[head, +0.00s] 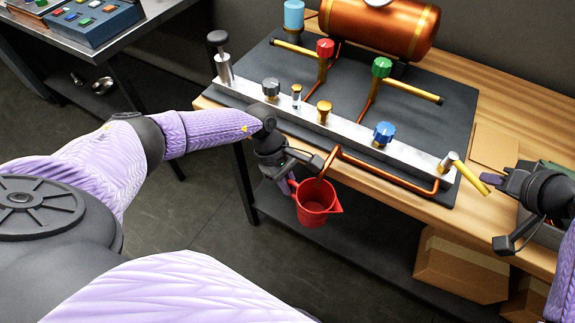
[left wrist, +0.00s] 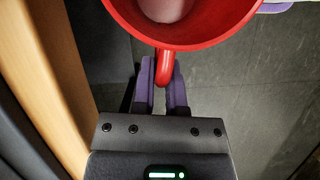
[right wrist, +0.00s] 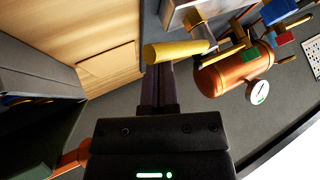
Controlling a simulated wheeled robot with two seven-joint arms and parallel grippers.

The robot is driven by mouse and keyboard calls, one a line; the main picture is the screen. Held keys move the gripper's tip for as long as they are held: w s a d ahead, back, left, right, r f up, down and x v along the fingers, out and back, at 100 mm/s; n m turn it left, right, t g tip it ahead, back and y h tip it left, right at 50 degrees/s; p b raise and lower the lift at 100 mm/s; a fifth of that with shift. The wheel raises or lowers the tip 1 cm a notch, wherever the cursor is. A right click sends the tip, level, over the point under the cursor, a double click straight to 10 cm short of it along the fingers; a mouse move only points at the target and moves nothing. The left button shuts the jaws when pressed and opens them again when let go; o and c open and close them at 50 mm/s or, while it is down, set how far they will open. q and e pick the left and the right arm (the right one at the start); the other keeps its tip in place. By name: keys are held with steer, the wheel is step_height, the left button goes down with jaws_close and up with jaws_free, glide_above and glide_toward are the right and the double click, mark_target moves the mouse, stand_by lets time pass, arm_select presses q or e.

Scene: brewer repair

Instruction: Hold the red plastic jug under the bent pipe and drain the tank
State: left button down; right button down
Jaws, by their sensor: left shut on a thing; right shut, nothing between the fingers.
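My left gripper (head: 290,186) is shut on the handle of the red jug (head: 313,208) beside the table's front edge. The jug is roughly upright, its mouth just below the bent copper pipe's end (head: 328,163). In the left wrist view the jug (left wrist: 183,40) shows a paler patch inside; I cannot tell if it is liquid. The copper tank (head: 380,27) lies at the back of the table. A yellow lever (head: 472,178) sits at the metal rail's right end. My right gripper (head: 490,180) is shut and empty, its fingertips close to the lever (right wrist: 180,51); contact is unclear.
The metal rail (head: 345,130) carries several knobs, including a blue one (head: 384,133). Red (head: 325,48) and green (head: 381,67) valve knobs stand behind it. A cardboard box (head: 460,268) is below the table. A side bench with a blue button box (head: 93,22) is at upper left.

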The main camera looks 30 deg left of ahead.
steer(key=shift+s+a, duration=0.25)
steer(key=shift+s, duration=0.4)
steer(key=shift+s+a, duration=0.35)
steer(key=shift+s, duration=0.1)
steer(key=shift+w+d, duration=0.4)
steer(key=shift+w, duration=0.15)
steer(key=shift+r, duration=3.55)
stand_by(0.3)
